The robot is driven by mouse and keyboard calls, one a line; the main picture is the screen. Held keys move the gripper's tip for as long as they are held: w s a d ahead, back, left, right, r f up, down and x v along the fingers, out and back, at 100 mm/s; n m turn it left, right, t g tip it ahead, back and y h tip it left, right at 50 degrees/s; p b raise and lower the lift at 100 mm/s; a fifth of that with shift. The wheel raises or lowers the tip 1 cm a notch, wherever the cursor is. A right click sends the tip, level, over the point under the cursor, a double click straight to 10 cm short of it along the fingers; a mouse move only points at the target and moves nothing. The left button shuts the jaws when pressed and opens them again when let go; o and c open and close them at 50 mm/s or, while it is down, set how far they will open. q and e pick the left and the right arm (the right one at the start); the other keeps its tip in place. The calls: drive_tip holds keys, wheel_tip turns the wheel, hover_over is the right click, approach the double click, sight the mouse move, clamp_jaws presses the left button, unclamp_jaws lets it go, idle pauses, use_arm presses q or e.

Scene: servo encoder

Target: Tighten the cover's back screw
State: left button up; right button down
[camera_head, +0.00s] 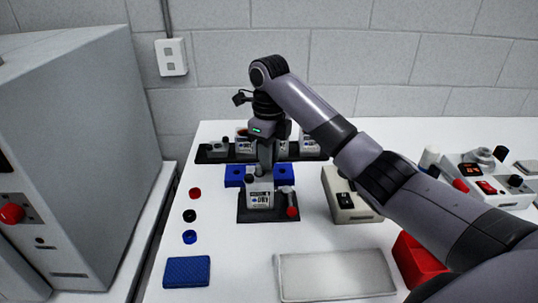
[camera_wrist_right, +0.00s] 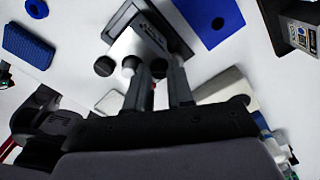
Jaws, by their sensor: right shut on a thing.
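The labelled white servo unit (camera_head: 260,196) stands upright on a small black base (camera_head: 248,214) at the table's middle; the white unit also shows in the right wrist view (camera_wrist_right: 122,48). Dark round screw heads show on its top, one near the front (camera_head: 249,179). My right gripper (camera_head: 262,168) points down at the back of the unit's top. Its fingers (camera_wrist_right: 160,75) are closed around what seems to be the back screw, mostly hidden between them. My left gripper is out of view.
A red-tipped item (camera_head: 292,211) stands at the unit's right. A beige device (camera_head: 350,199), grey tray (camera_head: 335,276) and red bin (camera_head: 416,262) lie right and front. Small caps (camera_head: 189,216) and a blue pad (camera_head: 187,272) lie left.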

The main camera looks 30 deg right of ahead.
drive_tip(key=shift+w+d+r, duration=0.1)
drive_tip(key=shift+w+r, duration=0.05)
drive_tip(key=shift+r, duration=0.15)
drive_tip(key=c, duration=1.1)
unclamp_jaws()
drive_tip(key=shift+o, duration=0.7)
drive_tip(key=shift+f, duration=0.15)
